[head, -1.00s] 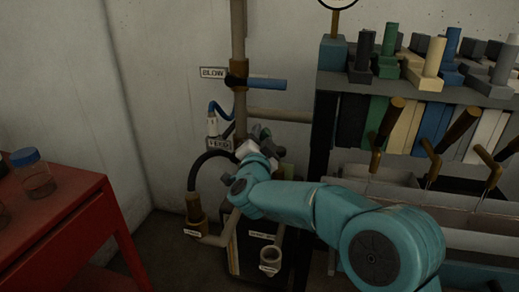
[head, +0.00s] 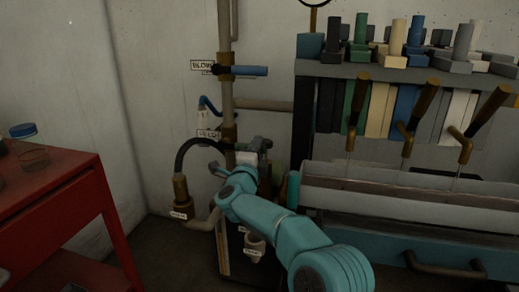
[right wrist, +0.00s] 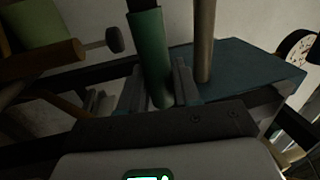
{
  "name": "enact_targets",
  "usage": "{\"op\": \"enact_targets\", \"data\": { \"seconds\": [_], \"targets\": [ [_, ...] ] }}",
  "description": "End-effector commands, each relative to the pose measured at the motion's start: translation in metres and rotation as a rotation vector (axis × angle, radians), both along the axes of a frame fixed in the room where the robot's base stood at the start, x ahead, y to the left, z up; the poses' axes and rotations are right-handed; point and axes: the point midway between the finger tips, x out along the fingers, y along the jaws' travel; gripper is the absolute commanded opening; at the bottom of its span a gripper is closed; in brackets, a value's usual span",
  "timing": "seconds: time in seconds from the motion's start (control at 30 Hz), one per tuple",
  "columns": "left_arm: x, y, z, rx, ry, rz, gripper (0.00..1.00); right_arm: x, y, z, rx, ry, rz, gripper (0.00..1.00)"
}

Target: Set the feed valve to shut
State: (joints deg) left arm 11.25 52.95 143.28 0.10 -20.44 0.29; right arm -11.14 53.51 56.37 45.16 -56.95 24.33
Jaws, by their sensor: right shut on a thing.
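The feed valve sits on the upright brown pipe at the label FEED (head: 208,134), below the blow valve's blue handle (head: 248,71). My right gripper (head: 250,156) is at this valve, just right of the pipe, and its wrist and fingers hide most of the valve. In the right wrist view a green bar-shaped handle (right wrist: 149,52) stands between the two fingers, and the right gripper (right wrist: 160,88) is shut on it. The handle's exact angle to the pipe is hard to tell. My left gripper is not in view.
A black hose (head: 188,150) curves down beside the valve to a brass fitting (head: 181,188). A red cabinet (head: 60,180) with a blue-capped jar (head: 30,146) stands at left. A rack (head: 430,72) with coloured blocks and wooden-handled tools is at right.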

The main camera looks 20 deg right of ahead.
Motion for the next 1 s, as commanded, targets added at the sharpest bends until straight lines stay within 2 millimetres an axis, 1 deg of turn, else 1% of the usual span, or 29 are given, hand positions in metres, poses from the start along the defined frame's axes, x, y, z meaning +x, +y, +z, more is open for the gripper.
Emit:
{"op": "enact_targets", "data": {
  "seconds": [0.03,0.2,0.63,0.67,0.7,1.0],
  "targets": [
    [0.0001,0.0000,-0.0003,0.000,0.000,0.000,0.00,0.0028,0.0021,-0.0034,0.010,-0.004,0.002,0.00],
    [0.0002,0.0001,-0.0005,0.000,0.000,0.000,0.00,0.0078,0.0020,-0.0061,0.035,-0.022,0.002,0.00],
    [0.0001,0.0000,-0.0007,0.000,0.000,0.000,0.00,0.0091,0.0018,-0.0071,0.043,-0.026,0.003,0.00],
    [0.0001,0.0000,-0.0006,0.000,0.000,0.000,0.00,0.0089,0.0018,-0.0072,0.043,-0.026,0.003,0.38],
    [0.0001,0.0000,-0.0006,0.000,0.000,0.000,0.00,0.0087,0.0018,-0.0071,0.043,-0.026,0.004,0.50],
    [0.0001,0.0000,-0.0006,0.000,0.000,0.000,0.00,0.0062,0.0014,-0.0062,0.041,-0.025,0.002,0.50]
  ]
}}
